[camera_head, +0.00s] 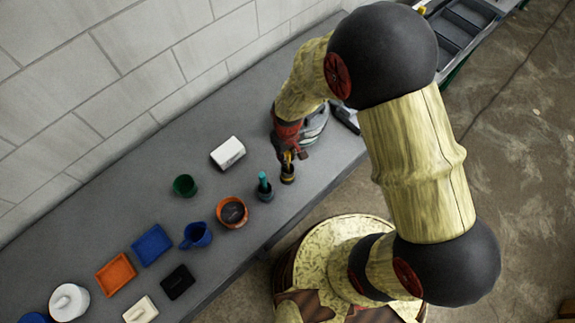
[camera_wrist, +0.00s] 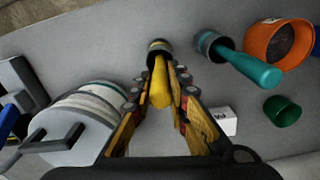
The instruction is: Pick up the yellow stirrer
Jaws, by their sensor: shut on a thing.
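The yellow stirrer (camera_wrist: 160,82) stands in a small dark cup with a tan band (camera_wrist: 157,46) in the wrist view. My gripper (camera_wrist: 160,75) is shut on the stirrer, with a finger on each side of it. In the head view my gripper (camera_head: 289,158) is over the same small cup (camera_head: 288,175), near the bench's front edge. The stirrer's lower end is hidden in or behind the cup, so I cannot tell whether it touches the bottom.
A teal stirrer (camera_wrist: 248,67) in a grey cup (camera_wrist: 208,42) stands close by. An orange bowl (camera_head: 232,212), green cup (camera_head: 185,185), blue mug (camera_head: 196,235) and white box (camera_head: 228,152) are to the left. A lidded grey pot (camera_wrist: 80,125) is beside my gripper.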

